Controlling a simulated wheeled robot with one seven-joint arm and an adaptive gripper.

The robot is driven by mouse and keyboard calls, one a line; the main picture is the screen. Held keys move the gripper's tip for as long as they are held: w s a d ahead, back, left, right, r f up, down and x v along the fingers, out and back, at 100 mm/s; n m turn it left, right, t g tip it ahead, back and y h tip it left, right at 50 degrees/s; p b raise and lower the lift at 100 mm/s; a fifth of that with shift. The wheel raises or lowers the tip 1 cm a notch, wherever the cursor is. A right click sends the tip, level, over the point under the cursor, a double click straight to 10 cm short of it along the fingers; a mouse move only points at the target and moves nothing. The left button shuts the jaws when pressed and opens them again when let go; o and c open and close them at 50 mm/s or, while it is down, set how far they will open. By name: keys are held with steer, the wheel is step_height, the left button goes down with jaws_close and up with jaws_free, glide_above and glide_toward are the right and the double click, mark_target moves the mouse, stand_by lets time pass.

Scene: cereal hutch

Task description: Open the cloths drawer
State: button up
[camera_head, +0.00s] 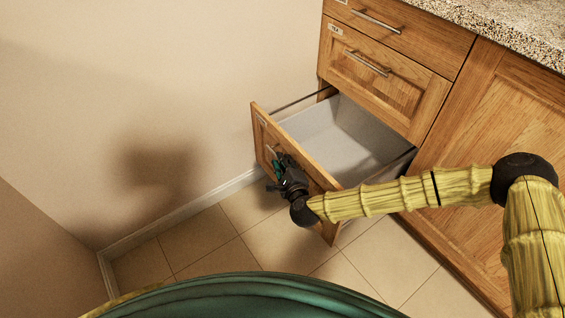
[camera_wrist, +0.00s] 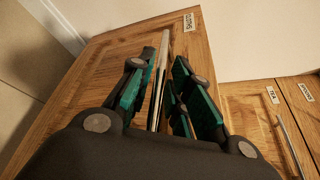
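The cloths drawer (camera_head: 262,135) is the lowest of the stack and stands pulled well out, its pale grey inside showing empty in the head view. Its wooden front (camera_wrist: 105,55) and label "CLOTHS" (camera_wrist: 188,22) show in the wrist view. My gripper (camera_head: 277,168) is at the drawer front. In the wrist view my gripper (camera_wrist: 166,62) has a green-padded finger on each side of the metal bar handle (camera_wrist: 157,85). Wood shows in a gap between the bar and the right finger, so the fingers look open around it.
The drawer labelled "TEA" (camera_head: 385,75) and the top drawer (camera_head: 410,28) are shut above. A cabinet door (camera_head: 500,125) is shut at the right. The wall (camera_head: 170,90) is close at the left. Tiled floor (camera_head: 225,245) lies clear in front.

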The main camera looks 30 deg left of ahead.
steer(key=v, duration=1.2)
steer(key=shift+s+f, duration=0.1)
steer(key=s+d+f+n+g+h, duration=0.2)
steer(key=s+d+f+n+g, duration=0.25)
steer(key=s+d+f, duration=0.45)
steer(key=s+d+f+n+g+h, duration=0.3)
steer(key=s+d+f+n, duration=0.2)
steer(key=d+f, duration=0.4)
steer(key=s+d+n+g+h, duration=0.25)
steer(key=s+d, duration=0.25)
steer(key=d, duration=0.9)
steer(key=s+d+n+g+h, duration=0.1)
steer(key=s+d+n+h, duration=0.25)
steer(key=d, duration=1.05)
step_height(320, 180, up, 31)
steer(key=p, duration=3)
steer(key=shift+s+d+m, duration=0.3)
steer(key=shift+s+m, duration=0.05)
steer(key=shift+s, duration=0.15)
steer(key=shift+r, duration=0.1)
